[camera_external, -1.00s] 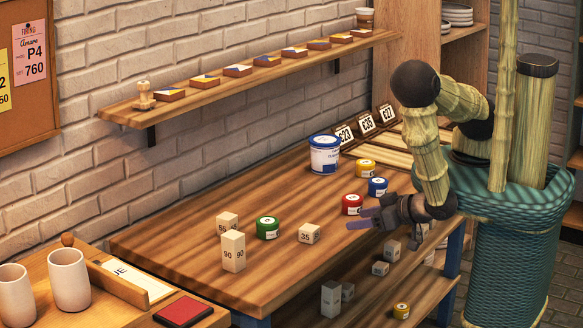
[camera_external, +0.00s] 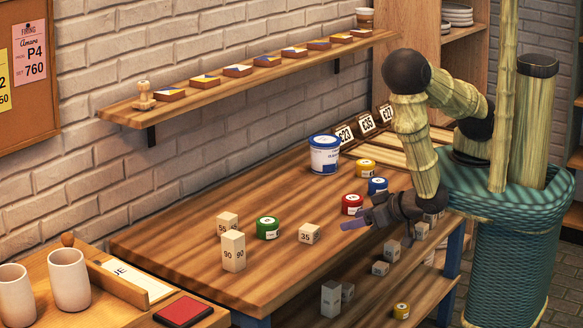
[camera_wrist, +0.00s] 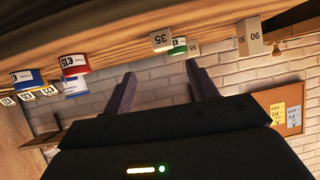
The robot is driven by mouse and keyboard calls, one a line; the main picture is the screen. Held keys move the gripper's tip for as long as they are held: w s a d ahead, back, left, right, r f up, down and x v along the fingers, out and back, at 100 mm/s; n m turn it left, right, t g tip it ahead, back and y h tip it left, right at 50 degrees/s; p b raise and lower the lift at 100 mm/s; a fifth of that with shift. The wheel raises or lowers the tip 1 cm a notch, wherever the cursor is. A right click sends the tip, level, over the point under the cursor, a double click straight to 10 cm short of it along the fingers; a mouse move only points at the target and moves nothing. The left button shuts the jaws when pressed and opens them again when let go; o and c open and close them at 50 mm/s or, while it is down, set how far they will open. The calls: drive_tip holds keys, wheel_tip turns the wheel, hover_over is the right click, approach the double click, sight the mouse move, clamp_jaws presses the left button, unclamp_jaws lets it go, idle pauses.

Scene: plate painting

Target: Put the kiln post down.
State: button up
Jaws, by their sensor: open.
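My gripper (camera_external: 351,222) is open and empty, just above the front right edge of the wooden table (camera_external: 190,235). Its two dark fingers show spread in the wrist view (camera_wrist: 161,70), with nothing between them. A short pale post marked 35 (camera_external: 309,234) stands upright on the table to the left of my fingertips, apart from them. A tall post marked 90 (camera_external: 233,252) stands farther left, with a post marked 55 (camera_external: 226,221) partly hidden behind it. In the upside-down wrist view the 35 post (camera_wrist: 162,40) is beyond the fingertips.
A red jar (camera_external: 352,204), blue jar (camera_external: 377,186) and yellow jar (camera_external: 365,168) stand behind my gripper. A green jar (camera_external: 267,228) is near the posts, and a white-blue tub (camera_external: 323,154) farther back. Grey blocks (camera_external: 331,298) sit on the lower shelf. The table's left part is bare.

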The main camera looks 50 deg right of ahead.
drive_tip(key=w+g, duration=0.1)
drive_tip(key=w, duration=0.1)
drive_tip(key=w+m+g, duration=0.1)
drive_tip(key=w+g, duration=0.1)
drive_tip(key=w, duration=0.1)
drive_tip(key=shift+w+d+r+m+h, duration=0.15)
drive_tip(key=shift+w+r+m+h, duration=0.15)
drive_tip(key=shift+r+m, duration=0.1)
drive_tip(key=w+d+r+g+y, duration=0.1)
drive_tip(key=w+d+r+g, duration=0.3)
drive_tip(key=w+d+r, duration=0.35)
drive_tip(key=s+d+r+g, duration=0.1)
drive_tip(key=d+r, duration=0.1)
drive_tip(key=d, duration=0.4)
drive_tip(key=d+r+g+h, duration=0.1)
drive_tip(key=d+r, duration=0.2)
drive_tip(key=d, duration=0.4)
drive_tip(key=s+d+r+n, duration=0.1)
drive_tip(key=d+r, duration=0.2)
drive_tip(key=d, duration=0.3)
drive_tip(key=shift+s+d+r+g, duration=0.15)
drive_tip(key=shift+s+g, duration=0.15)
drive_tip(key=shift+g, duration=0.1)
drive_tip(key=shift+o, duration=0.4)
